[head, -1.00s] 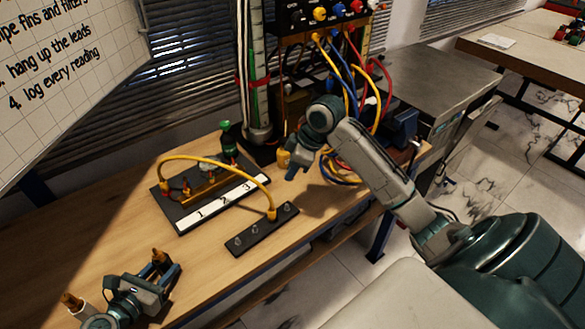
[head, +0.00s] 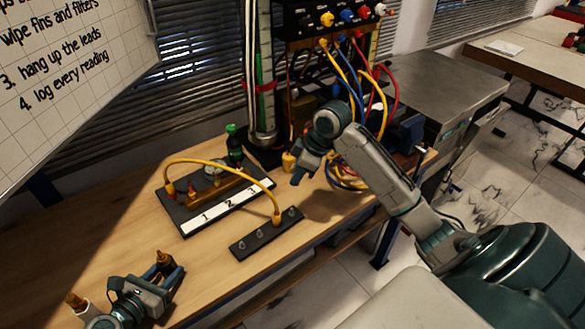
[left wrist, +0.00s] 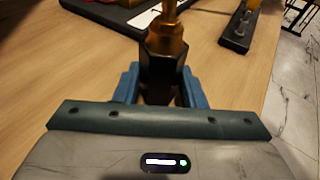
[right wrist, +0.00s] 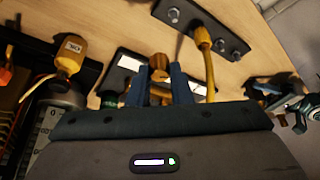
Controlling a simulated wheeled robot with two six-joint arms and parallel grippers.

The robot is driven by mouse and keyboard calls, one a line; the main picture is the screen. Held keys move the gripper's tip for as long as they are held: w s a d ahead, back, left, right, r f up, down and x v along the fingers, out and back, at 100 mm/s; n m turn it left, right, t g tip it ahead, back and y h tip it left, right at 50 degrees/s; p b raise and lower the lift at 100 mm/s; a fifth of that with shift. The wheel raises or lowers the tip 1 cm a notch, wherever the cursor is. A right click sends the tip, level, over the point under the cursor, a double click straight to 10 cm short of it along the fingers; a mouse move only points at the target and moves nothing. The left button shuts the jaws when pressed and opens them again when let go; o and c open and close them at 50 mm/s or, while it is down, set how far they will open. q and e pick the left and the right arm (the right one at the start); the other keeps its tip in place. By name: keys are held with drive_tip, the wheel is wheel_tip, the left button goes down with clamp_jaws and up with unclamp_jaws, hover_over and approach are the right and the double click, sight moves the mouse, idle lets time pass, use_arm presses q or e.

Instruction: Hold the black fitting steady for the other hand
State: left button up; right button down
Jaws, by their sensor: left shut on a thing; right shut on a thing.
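The black fitting (left wrist: 163,68) is a dark hexagonal body with a brass upper part. My left gripper (left wrist: 155,88) is shut on it, a blue finger on each side, with the brass end standing up. In the head view my left gripper (head: 165,277) is at the lower left, over the wooden bench. My right gripper (head: 300,172) is near the bench's far right part. In the right wrist view its blue fingers (right wrist: 160,82) are shut on a small brass piece (right wrist: 158,66). The lower end of the fitting is hidden by my gripper.
A black board (head: 181,224) numbered 1, 2, 3 carries brass parts. A yellow hose (head: 225,165) arches from it to a black studded strip (head: 240,249). A green bottle (head: 234,145) stands behind. A brass-topped item (head: 75,300) is at lower left. The front bench is mostly clear.

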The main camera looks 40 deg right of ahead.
use_arm(q)
drive_tip(key=o, duration=1.2)
drive_tip(key=v, duration=1.2)
drive_tip(key=shift+r, duration=0.15)
wheel_tip(320, 180, up, 7)
drive_tip(key=p, duration=0.9)
use_arm(e)
wheel_tip(320, 180, up, 9)
drive_tip(key=shift+r, duration=0.15)
use_arm(q)
drive_tip(key=shift+s, duration=0.15)
